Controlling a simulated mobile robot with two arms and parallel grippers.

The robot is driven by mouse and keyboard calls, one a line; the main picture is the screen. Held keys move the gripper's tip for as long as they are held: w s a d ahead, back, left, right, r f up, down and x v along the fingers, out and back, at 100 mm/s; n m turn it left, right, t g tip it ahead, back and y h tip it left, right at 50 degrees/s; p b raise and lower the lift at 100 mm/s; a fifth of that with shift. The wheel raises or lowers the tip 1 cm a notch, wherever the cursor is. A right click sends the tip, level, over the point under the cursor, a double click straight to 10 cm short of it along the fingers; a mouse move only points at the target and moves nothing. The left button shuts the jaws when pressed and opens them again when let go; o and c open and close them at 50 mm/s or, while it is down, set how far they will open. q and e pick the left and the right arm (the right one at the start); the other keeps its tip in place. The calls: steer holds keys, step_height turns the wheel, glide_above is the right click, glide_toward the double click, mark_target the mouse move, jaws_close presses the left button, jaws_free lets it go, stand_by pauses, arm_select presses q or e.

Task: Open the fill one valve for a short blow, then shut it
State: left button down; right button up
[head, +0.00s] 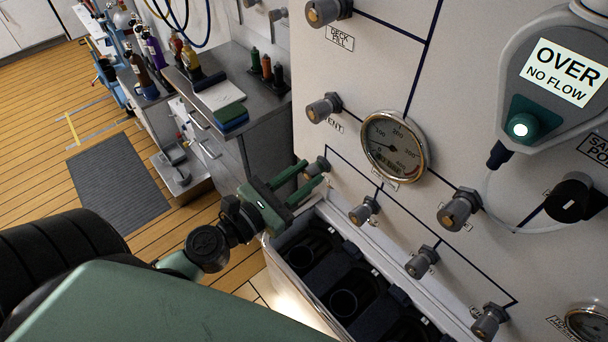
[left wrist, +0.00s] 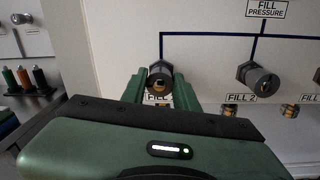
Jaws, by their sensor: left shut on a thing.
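The fill one valve (head: 317,166) is the leftmost grey knob of the lower row on the white panel. It also shows in the left wrist view (left wrist: 159,78), left of the FILL 2 valve (left wrist: 260,79); its own label is mostly hidden. My left gripper (head: 304,177) reaches it from the lower left. Its two green fingers (left wrist: 160,91) lie on either side of the knob and are shut on it. Whether the valve is open or shut I cannot tell. The round gauge (head: 393,147) is right of the valve; its reading is unclear. My right gripper is not in view.
Several other knobs, including the vent valve (head: 323,108) and deck fill valve (head: 325,11), stick out nearby. A bin with dark wells (head: 280,244) stands below the panel. A grey indicator (head: 561,40) reads OVER NO FLOW, with a lit lamp. A bench (head: 262,100) is left.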

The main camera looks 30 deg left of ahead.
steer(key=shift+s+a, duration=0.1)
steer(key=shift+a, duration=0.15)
arm_select(q)
steer(key=shift+f+m, duration=0.1)
steer(key=shift+m, duration=0.4)
steer(key=shift+m+b, duration=0.5)
steer(key=shift+m, duration=0.5)
steer(key=m, duration=0.3)
steer(key=shift+f+b, duration=0.1)
steer(key=shift+b, duration=0.3)
steer(key=m, duration=0.3)
steer(key=shift+d+m+b, duration=0.1)
steer(key=shift+m+b, duration=0.2)
steer(key=m, duration=0.4)
steer(key=shift+s+m+h, duration=0.1)
steer(key=shift+m+h, duration=0.2)
steer(key=shift+m, duration=0.1)
steer(key=m+p, duration=0.1)
steer(key=m, duration=0.3)
steer(key=shift+f, duration=0.1)
steer(key=shift+m+h+p, duration=0.3)
steer(key=shift+m+h, duration=0.1)
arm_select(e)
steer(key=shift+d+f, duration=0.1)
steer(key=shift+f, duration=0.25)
arm_select(q)
steer(key=shift+f+m, duration=0.1)
steer(key=shift+m, duration=0.2)
